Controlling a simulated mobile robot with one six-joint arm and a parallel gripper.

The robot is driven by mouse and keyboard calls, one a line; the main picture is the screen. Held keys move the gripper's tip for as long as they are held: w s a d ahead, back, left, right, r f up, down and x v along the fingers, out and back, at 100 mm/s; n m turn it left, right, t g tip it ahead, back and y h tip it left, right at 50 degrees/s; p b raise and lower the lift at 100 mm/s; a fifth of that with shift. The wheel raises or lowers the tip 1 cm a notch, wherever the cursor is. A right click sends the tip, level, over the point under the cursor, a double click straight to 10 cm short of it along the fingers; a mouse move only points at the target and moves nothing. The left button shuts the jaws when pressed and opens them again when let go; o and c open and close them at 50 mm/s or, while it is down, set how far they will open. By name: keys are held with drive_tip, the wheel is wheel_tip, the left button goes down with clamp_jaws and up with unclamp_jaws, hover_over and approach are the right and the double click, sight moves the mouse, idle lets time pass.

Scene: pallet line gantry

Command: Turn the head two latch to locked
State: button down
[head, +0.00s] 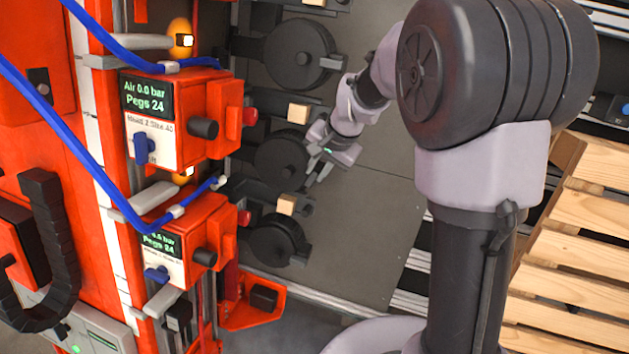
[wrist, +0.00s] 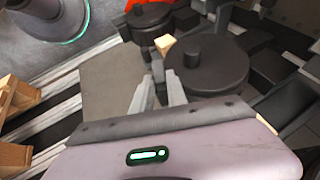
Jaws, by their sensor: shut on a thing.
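The upper orange head (head: 205,122) has a screen reading Air 0.0 bar, Pegs 24, and a small label that seems to say Head 2. Behind it, on the grey panel, is a black disc (head: 280,160) with a grey lug at its right rim. In the wrist view the large disc (wrist: 235,68) with a round knob is just right of the fingers. My gripper (head: 316,165) is at the disc's right rim, shut on what looks like the lug (wrist: 158,70). The fingers partly hide it. I cannot read any latch marking.
Similar black discs sit above (head: 297,52) and below (head: 277,242). Tan blocks (head: 298,112) stick out between the discs. Blue hoses (head: 75,150) cross the orange machine. A wooden pallet (head: 575,240) stands at right. The grey panel (head: 365,230) right of the discs is bare.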

drive_tip(key=shift+s+d+f+m+t+y+b, duration=0.4)
drive_tip(key=shift+m+t+y+b, duration=1.05)
drive_tip(key=shift+b, duration=1)
drive_tip(key=shift+s+d+f+m+t+y+b, duration=0.15)
drive_tip(key=shift+s+f+m+t+y+b, duration=0.35)
drive_tip(key=shift+m+t+y+b, duration=1.4)
drive_tip(key=shift+s+d+f+m+t+y+b, duration=0.3)
drive_tip(key=shift+f+m+t+b, duration=0.65)
drive_tip(key=shift+b, duration=2)
drive_tip(key=shift+r+t, duration=0.35)
drive_tip(key=shift+t, duration=0.05)
drive_tip(key=c, duration=1.3)
unclamp_jaws()
drive_tip(key=shift+a, duration=0.1)
